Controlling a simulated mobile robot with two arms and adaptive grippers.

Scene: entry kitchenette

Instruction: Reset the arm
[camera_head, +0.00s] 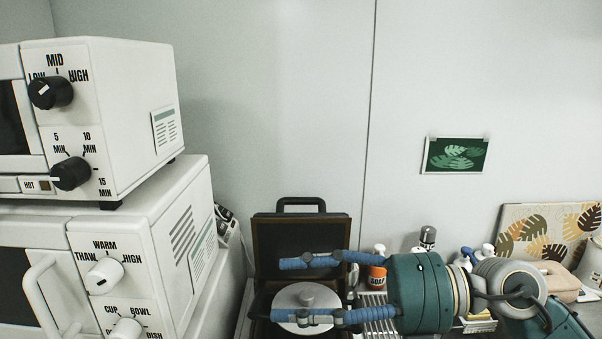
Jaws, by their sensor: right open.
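My right arm (420,292), teal with grey joints, comes in from the lower right. Its gripper (282,290) points left with its two blue-padded fingers spread wide apart. The fingers reach over an open dark case-like appliance (275,235) with a raised lid and a handle on top. A round pale lid with a knob (307,297) shows between the fingers and partly behind the lower one. I see nothing gripped between the fingers; whether they touch the round lid I cannot tell. My left gripper is not in view.
Behind my right gripper are an orange soap bottle (377,277) and a metal rack (375,299). A leaf-patterned board (545,232) leans at the right. The wall above is clear except for a small picture (455,155).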

